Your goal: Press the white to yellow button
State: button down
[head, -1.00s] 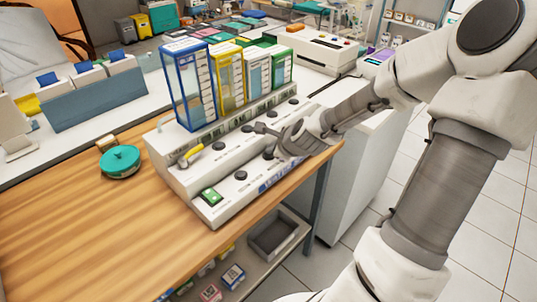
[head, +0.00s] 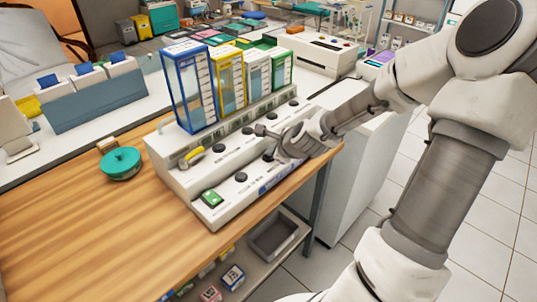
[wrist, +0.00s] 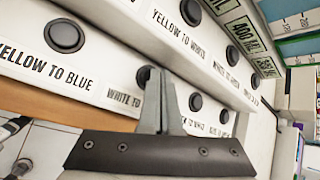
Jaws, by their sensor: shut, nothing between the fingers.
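In the wrist view a dark round button (wrist: 145,76) sits above a label reading "WHITE TO"; the rest of that label is hidden by my gripper (wrist: 160,72). The fingers are together and empty, with their tips beside and partly in front of this button. I cannot tell whether they touch it. In the head view my gripper (head: 260,130) reaches over the white button panel (head: 215,192) from the right. The labels are too small to read there.
A "YELLOW TO BLUE" button (wrist: 65,36) and a "YELLOW TO WHITE" button (wrist: 190,12) are nearby. Blue (head: 190,85), yellow (head: 228,80) and green (head: 281,68) framed clear containers stand behind the panel. A teal round object (head: 120,163) lies on the wooden table (head: 90,235).

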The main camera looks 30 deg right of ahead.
jog(key=shift+r+p, duration=0.4)
jog(key=shift+r, duration=0.15)
jog(key=shift+r, duration=0.15)
notch_tip(320, 180, up, 5)
jog(key=p, duration=0.5)
jog(key=shift+d, duration=0.1)
dwell(1.4)
